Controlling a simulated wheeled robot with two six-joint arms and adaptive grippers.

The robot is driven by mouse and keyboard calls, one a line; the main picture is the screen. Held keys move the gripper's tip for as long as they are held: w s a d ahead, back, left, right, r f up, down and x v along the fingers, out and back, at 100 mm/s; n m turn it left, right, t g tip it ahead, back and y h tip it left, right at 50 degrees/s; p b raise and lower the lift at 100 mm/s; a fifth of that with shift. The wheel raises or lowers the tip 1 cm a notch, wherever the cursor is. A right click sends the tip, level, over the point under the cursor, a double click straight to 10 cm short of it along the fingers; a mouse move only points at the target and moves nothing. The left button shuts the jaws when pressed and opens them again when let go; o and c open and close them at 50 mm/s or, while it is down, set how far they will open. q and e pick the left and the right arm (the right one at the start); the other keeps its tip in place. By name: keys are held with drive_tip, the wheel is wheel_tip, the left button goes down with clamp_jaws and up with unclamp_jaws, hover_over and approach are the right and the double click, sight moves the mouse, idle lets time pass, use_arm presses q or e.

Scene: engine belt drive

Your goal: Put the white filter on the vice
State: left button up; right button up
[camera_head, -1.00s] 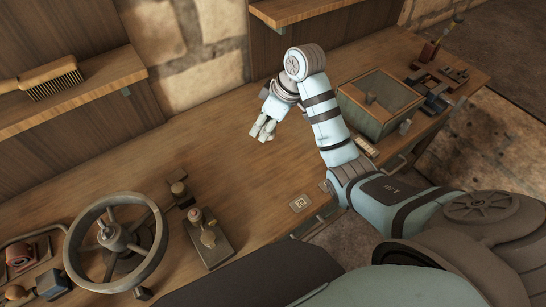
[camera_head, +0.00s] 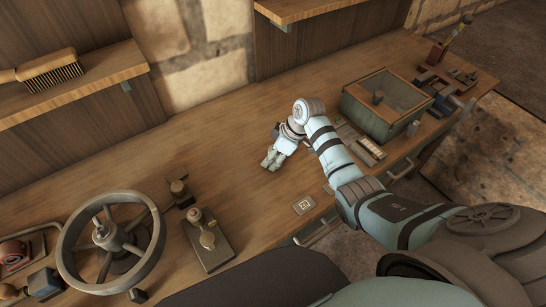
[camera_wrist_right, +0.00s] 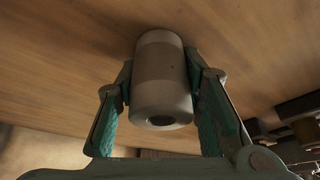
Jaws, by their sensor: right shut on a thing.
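The white filter (camera_wrist_right: 162,80), a pale grey-white cylinder with a dark hole in its near end, sits between the fingers of my right gripper (camera_wrist_right: 165,85) in the right wrist view. The fingers touch it on both sides. In the head view my right gripper (camera_head: 271,160) is over the middle of the workbench, and the filter is hard to tell apart from the fingers. A dark metal assembly (camera_head: 440,83) at the far right end of the bench may be the vice; I cannot tell for sure. My left gripper is not in view.
A green box (camera_head: 365,115) stands on the wooden workbench (camera_head: 215,135) right of my right gripper. A large handwheel (camera_head: 128,272) and a small lever device (camera_head: 208,240) are at the left. A brush (camera_head: 50,72) lies on a shelf. The bench middle is mostly clear.

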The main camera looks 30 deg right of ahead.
drive_tip(key=o, duration=1.3)
